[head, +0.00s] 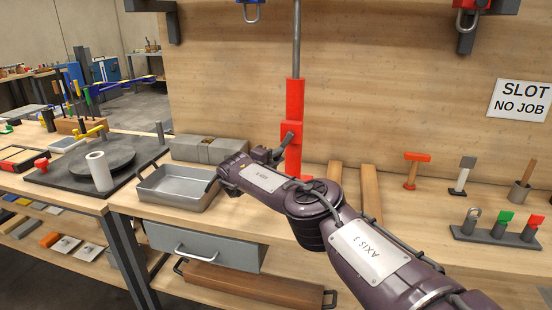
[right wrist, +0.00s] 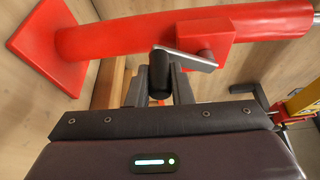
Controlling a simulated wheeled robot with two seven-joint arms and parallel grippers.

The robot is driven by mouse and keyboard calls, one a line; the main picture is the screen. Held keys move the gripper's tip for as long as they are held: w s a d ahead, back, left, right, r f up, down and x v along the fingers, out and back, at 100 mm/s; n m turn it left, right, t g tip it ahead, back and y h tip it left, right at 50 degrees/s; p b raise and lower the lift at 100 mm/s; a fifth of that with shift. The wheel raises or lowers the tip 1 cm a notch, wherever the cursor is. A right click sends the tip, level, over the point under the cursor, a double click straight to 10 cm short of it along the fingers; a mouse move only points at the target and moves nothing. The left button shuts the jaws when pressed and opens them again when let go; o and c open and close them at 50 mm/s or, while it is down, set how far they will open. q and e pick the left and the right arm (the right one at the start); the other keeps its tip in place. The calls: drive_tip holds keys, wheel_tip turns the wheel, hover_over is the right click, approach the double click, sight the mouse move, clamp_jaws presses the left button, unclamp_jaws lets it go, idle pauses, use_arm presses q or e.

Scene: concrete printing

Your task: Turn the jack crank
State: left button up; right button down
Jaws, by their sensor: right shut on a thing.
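The red jack (head: 294,102) stands upright on the bench against the wooden back panel, with a grey rod rising from its top. In the right wrist view the jack body (right wrist: 130,42) runs across the top, with its square base plate at the left. The metal crank arm (right wrist: 188,58) comes out of the red block on the jack and ends in a black handle (right wrist: 160,72). My right gripper (right wrist: 160,88) is shut on this black handle, one finger on each side. In the head view my right gripper (head: 277,152) is at the jack, small and partly hidden. My left gripper is not in view.
A grey metal tray (head: 178,206) and grey blocks (head: 208,149) are left of my right arm. Wooden strips (head: 371,195) lie to its right. A drawer (head: 205,251) is below the bench top.

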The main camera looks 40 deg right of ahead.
drive_tip(key=shift+a+f, duration=0.1)
drive_tip(key=shift+f, duration=0.05)
drive_tip(key=c, duration=1.3)
unclamp_jaws()
drive_tip(key=v, duration=0.7)
drive_tip(key=shift+a, duration=0.4)
drive_tip(key=shift+s, duration=0.1)
